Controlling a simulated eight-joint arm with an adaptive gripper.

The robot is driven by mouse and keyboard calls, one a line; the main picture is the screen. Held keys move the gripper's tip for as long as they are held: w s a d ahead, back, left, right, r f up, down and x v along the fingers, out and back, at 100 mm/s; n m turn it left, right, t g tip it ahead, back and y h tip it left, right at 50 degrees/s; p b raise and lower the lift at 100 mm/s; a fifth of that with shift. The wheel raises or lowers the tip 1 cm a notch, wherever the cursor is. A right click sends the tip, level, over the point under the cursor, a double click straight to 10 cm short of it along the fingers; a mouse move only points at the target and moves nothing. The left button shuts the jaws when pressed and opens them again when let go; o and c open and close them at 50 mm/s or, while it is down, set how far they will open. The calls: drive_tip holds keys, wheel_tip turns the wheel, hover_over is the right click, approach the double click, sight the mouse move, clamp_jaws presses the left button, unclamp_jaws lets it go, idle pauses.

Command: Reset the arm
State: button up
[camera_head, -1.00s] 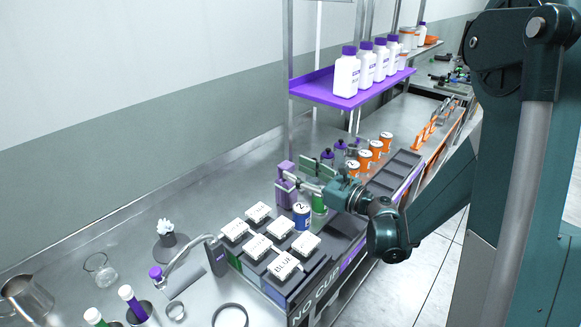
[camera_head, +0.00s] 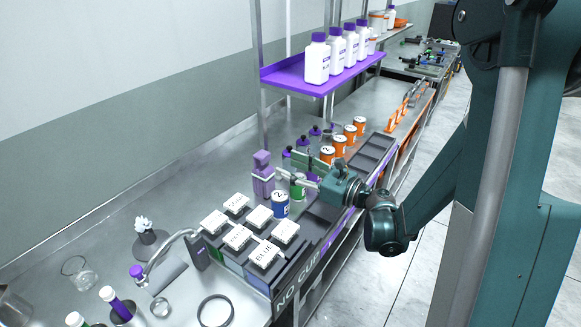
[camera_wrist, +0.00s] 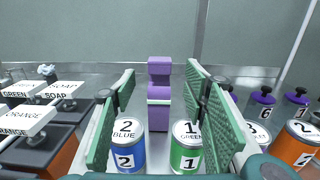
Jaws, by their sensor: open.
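My gripper (camera_head: 296,168) is open with nothing held. It reaches in from the aisle side over the bench edge. In the wrist view its two green pads (camera_wrist: 160,95) stand wide apart. Between them, further off, show the blue can marked 2 (camera_wrist: 128,147), the green can marked 1 (camera_wrist: 186,147) and a purple post (camera_wrist: 159,90) behind. In the head view the blue can (camera_head: 280,205) stands in front of the gripper, clear of it. The green can (camera_head: 298,188) is partly hidden by the gripper. My wrist hides part of the rack.
Lidded boxes with word labels (camera_head: 238,236) stand left of the cans. A purple shelf (camera_head: 310,80) with white bottles hangs above the bench. The aisle floor (camera_head: 398,262) shows free room.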

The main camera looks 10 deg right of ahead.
idle(0.3)
drive_tip(key=w+d+r+m+t+h+p, duration=0.1)
drive_tip(key=d+r+m+t+h+p, duration=0.35)
drive_tip(key=r+m, duration=1.05)
drive_tip(key=s+d+r+m+t+h+b, duration=0.25)
drive_tip(key=d+r+m+h, duration=0.35)
drive_tip(key=d+m+h, duration=0.5)
drive_tip(key=s+d+f+m+g, duration=0.2)
drive_tip(key=s+f+m+g, duration=0.5)
drive_tip(key=s+m, duration=0.4)
drive_tip(key=s+a+f+m+g, duration=0.2)
drive_tip(key=s+a+f, duration=0.1)
drive_tip(key=s, duration=0.3)
drive_tip(key=s+a+f+m+g+y+b, duration=0.1)
drive_tip(key=s+a+f+m, duration=0.2)
drive_tip(key=s+f, duration=0.2)
drive_tip(key=s+a+f+m+g+y+b, duration=0.1)
drive_tip(key=s+a+f+m+g, duration=0.1)
drive_tip(key=s, duration=0.5)
wheel_tip(320, 180, down, 2)
drive_tip(key=shift+s+a+f+m+g, duration=0.1)
drive_tip(key=shift+s+a+m+g, duration=0.15)
drive_tip(key=shift+a+m, duration=0.4)
